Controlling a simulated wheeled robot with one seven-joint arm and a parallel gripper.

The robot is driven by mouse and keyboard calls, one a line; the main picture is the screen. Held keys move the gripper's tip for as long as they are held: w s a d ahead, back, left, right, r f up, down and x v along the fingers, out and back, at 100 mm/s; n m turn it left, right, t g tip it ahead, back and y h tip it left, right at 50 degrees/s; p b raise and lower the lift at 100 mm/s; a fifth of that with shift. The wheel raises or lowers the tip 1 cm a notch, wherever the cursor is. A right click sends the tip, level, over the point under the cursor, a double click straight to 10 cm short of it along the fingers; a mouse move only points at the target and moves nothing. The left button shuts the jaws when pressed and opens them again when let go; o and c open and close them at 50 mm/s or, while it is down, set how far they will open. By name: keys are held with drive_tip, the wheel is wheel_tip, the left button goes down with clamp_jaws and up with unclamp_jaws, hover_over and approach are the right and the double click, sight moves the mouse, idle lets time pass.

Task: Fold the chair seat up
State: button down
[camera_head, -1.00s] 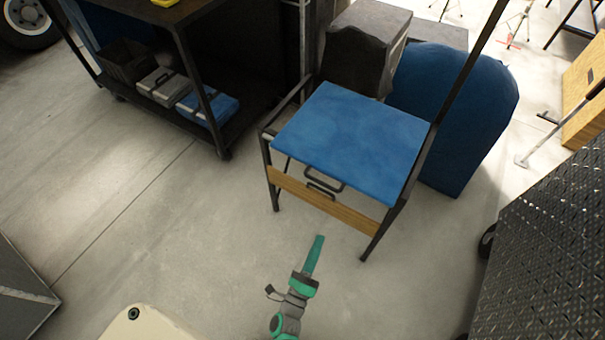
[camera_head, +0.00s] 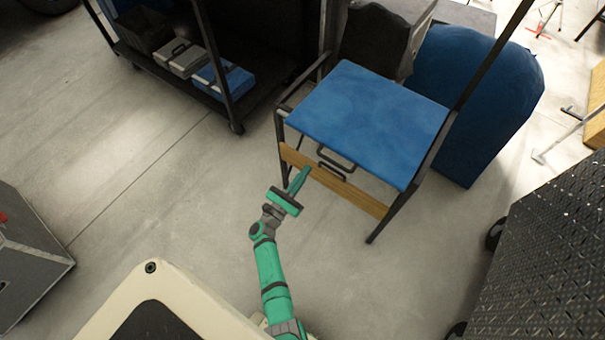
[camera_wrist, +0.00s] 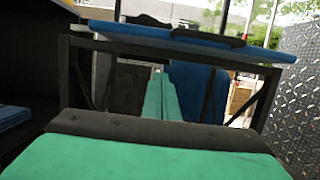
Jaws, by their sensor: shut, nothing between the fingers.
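The chair has a flat blue seat (camera_head: 368,118) that lies down, roughly level, in a dark metal frame. A dark handle (camera_head: 335,158) is at the seat's front edge, above a wooden front board (camera_head: 352,190) that has a second dark handle. My gripper (camera_head: 303,172) is shut and empty, in front of the chair near the left part of the board; whether it touches cannot be told. In the wrist view the shut green fingers (camera_wrist: 160,93) point toward the chair, below the thin edge of the blue seat (camera_wrist: 130,30) and its dark handle (camera_wrist: 208,37).
A dark shelf cart (camera_head: 236,126) with grey and blue cases stands to the left. A blue rounded object (camera_head: 480,95) is behind the chair on the right. A black textured metal box (camera_head: 540,250) is at lower right. Open floor lies in front of the chair.

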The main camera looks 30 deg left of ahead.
drive_tip(key=w+r, duration=0.5)
drive_tip(key=w, duration=0.1)
drive_tip(key=shift+w+d+r, duration=0.15)
drive_tip(key=shift+w+r, duration=0.05)
drive_tip(key=shift+r, duration=0.1)
drive_tip(key=shift+r, duration=0.1)
idle(0.3)
